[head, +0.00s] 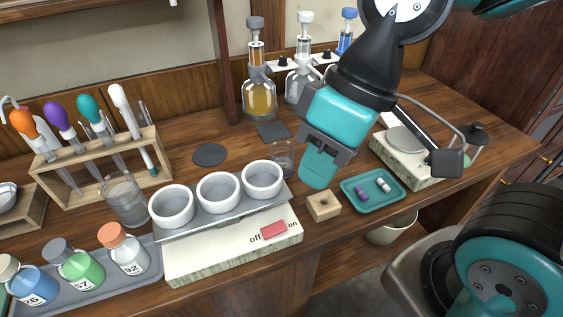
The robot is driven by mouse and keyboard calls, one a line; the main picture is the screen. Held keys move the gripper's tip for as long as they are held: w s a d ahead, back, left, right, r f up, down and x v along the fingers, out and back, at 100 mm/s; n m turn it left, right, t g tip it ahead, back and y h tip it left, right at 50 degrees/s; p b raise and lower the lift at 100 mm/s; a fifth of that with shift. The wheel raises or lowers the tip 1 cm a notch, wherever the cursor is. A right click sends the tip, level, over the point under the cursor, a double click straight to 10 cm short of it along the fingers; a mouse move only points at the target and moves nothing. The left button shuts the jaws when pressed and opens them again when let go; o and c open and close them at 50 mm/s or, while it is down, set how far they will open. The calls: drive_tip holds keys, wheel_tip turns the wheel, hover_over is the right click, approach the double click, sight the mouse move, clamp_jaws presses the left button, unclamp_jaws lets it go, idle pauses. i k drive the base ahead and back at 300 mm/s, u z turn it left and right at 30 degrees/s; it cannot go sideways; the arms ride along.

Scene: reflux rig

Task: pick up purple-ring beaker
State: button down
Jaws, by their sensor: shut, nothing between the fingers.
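My gripper (319,168) is teal and grey, shut and empty, pointing down above the bench between a small clear beaker and a teal tray. The small clear glass beaker (283,157) stands just left of my gripper, behind the white cups, apart from the fingers as far as I can tell. A larger clear glass beaker (126,202) stands at the left in front of the dropper rack. I cannot make out a purple ring on either beaker.
Three white cups (219,193) sit on a heater with a red switch (273,230). A wooden block (323,206), the teal tray (373,204) with small vials and a balance (407,145) lie right. Bottles (259,98) stand behind; a dropper rack (100,163) and labelled bottles (82,268) are left.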

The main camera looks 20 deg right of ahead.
sight(283, 151)
drive_tip(key=k, duration=1)
drive_tip(key=u, duration=1.4)
drive_tip(key=i, duration=1.1)
drive_tip(key=z, duration=2)
